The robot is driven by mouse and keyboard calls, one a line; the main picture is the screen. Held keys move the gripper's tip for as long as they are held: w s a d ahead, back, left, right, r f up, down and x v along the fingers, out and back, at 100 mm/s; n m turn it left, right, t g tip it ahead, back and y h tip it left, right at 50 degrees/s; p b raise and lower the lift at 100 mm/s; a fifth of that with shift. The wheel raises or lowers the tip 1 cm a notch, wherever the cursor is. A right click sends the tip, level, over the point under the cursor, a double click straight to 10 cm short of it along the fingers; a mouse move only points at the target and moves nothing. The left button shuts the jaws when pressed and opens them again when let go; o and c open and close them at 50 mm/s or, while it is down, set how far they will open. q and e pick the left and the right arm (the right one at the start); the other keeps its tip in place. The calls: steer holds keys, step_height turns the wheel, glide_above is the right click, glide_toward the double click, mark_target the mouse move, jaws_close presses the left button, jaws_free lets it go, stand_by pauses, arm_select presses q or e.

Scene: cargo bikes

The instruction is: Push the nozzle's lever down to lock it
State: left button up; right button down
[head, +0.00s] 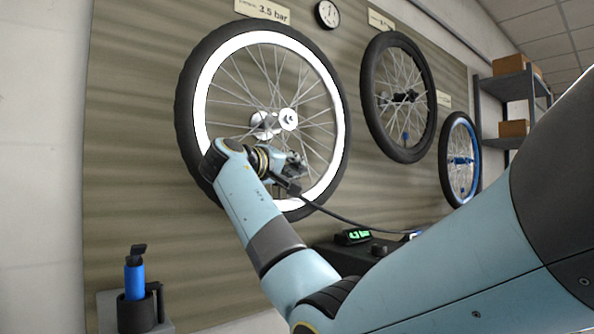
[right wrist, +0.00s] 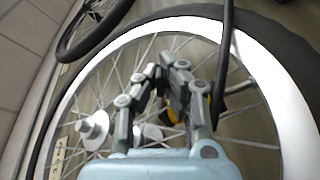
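The black pump nozzle (head: 287,184) sits at the lower part of the large white-rimmed wheel (head: 337,120), with its hose trailing right. In the right wrist view the dark nozzle with yellow parts (right wrist: 207,100) shows beside and partly behind the right-hand finger. I cannot make out the lever or its position; the fingers cover part of this area. My right gripper (head: 296,165) is just above the nozzle in the head view. In the right wrist view its fingertips (right wrist: 167,72) are close together, with nothing visibly held. My left gripper is not in view.
The black hose (head: 350,220) runs to a pump with a green display (head: 353,237). Two more wheels (head: 398,97) (head: 459,160) hang to the right. A blue tool (head: 134,280) stands in a black holder at lower left. Spokes and the hub (head: 287,119) are close to my right gripper.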

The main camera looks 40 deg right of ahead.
steer(key=shift+f, duration=0.3)
steer(key=shift+w+f+m+b, duration=0.1)
steer(key=shift+m+b, duration=0.2)
steer(key=shift+m, duration=0.2)
steer(key=c, duration=2)
jaws_free()
steer(key=o, duration=0.5)
steer(key=shift+o, duration=0.2)
steer(key=shift+a, duration=0.25)
steer(key=s+a, duration=0.1)
steer(key=a, duration=0.6)
steer(key=shift+s+a, duration=0.25)
